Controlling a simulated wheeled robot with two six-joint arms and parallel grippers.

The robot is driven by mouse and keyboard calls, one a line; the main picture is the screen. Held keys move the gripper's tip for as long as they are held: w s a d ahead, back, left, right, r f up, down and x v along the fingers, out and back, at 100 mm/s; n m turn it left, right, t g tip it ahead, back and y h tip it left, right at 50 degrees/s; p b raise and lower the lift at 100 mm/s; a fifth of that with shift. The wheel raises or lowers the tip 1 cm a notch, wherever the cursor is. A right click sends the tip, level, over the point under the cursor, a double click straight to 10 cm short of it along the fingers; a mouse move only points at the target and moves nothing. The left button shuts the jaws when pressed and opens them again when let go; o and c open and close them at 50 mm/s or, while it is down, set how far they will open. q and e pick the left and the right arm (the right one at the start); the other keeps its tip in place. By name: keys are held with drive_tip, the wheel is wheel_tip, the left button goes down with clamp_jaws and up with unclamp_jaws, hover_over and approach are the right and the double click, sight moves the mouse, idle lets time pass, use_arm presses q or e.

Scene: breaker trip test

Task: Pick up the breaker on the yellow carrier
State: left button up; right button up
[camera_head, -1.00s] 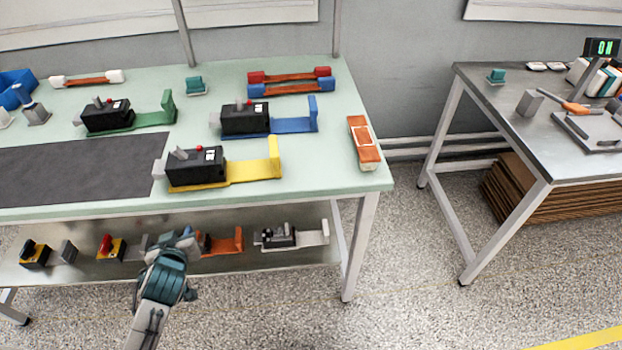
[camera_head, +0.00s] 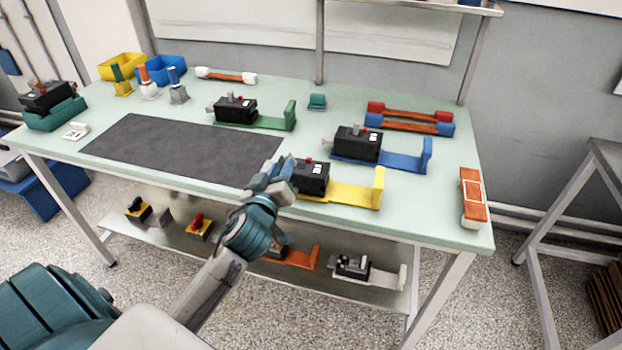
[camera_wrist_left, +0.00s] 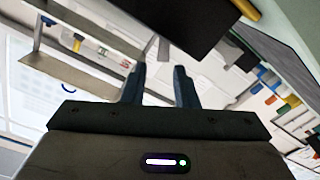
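The yellow carrier (camera_head: 345,193) lies near the front edge of the green bench, with its upright end plate at the right. A black breaker (camera_head: 314,178) with a red button sits on its left end, partly hidden behind my gripper. My left gripper (camera_head: 280,172) is at the left side of this breaker, by the bench's front edge. In the left wrist view its two fingers (camera_wrist_left: 159,85) are apart with nothing seen between them. A large dark shape fills the top of that view; I cannot tell for sure what it is. My right gripper is not in view.
Black breakers also sit on a blue carrier (camera_head: 397,160) and a green carrier (camera_head: 268,122) behind. A dark mat (camera_head: 180,150) lies to the left. An orange-and-white item (camera_head: 473,198) lies at the right. A lower shelf (camera_head: 225,246) holds several more parts.

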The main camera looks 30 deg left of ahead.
sight(286, 157)
use_arm(q)
drive_tip(key=shift+x, duration=1.1)
drive_tip(key=shift+w+a+p, duration=0.15)
drive_tip(key=shift+w+p, duration=0.2)
drive_tip(key=shift+w, duration=0.05)
drive_tip(key=p+x, duration=0.1)
drive_tip(key=x, duration=0.2)
drive_tip(key=shift+w+a+f, duration=0.1)
drive_tip(key=shift+w+a, duration=0.1)
drive_tip(key=shift+w, duration=0.15)
drive_tip(key=shift+w+a+f, duration=0.1)
drive_tip(key=shift+w, duration=0.25)
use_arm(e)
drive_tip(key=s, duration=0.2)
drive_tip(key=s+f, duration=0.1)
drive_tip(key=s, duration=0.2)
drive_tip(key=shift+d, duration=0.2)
use_arm(q)
drive_tip(key=shift+c, duration=0.3)
clamp_jaws()
